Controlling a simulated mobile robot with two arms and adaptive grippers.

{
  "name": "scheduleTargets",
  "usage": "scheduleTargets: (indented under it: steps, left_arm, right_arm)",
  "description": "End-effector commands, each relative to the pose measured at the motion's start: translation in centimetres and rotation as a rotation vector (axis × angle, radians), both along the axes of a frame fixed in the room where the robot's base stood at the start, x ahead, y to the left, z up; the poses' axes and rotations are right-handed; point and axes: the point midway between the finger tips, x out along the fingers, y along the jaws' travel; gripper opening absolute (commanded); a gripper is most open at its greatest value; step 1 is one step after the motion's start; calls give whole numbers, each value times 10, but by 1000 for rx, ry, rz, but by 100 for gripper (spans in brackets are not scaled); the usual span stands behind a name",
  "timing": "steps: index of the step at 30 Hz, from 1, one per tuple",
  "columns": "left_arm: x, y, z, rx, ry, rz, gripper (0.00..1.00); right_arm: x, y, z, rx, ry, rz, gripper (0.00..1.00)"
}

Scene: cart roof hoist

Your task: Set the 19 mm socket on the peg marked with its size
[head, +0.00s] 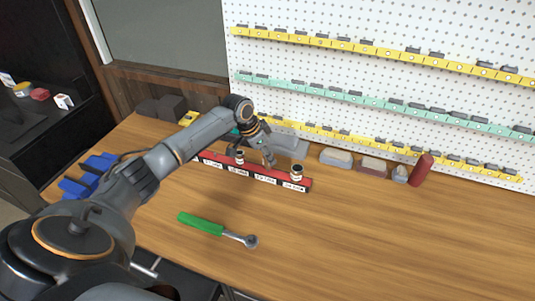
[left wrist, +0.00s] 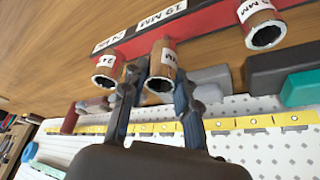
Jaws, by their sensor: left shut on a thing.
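A red peg rail (head: 215,156) with white size labels lies on the wooden bench. My left gripper (head: 269,160) is over it, shut on a middle socket (left wrist: 161,62). This socket has a white band reading "MM"; its number is not readable. In the left wrist view it sits between the fingertips, beside the rail label "19 MM" (left wrist: 162,16). I cannot tell whether it is fully down on a peg. Another socket (head: 297,172) stands at the rail's right end, and one (head: 239,157) stands left of the gripper. My right gripper is not in view.
A green-handled ratchet (head: 205,224) lies in front of the rail. Grey and brown blocks (head: 336,157) and a red cylinder (head: 421,169) stand behind, to the right. A white pegboard (head: 380,75) with yellow and teal strips backs the bench. The front right bench is clear.

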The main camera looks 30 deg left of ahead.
Motion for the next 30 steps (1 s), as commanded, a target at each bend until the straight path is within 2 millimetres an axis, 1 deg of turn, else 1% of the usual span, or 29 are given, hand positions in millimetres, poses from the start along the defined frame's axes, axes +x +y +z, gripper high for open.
scheduleTargets:
  steps: [30]
  left_arm:
    - [0, 0, -26, -1, -1, 0, 0]
  right_arm:
    - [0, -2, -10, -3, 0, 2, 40]
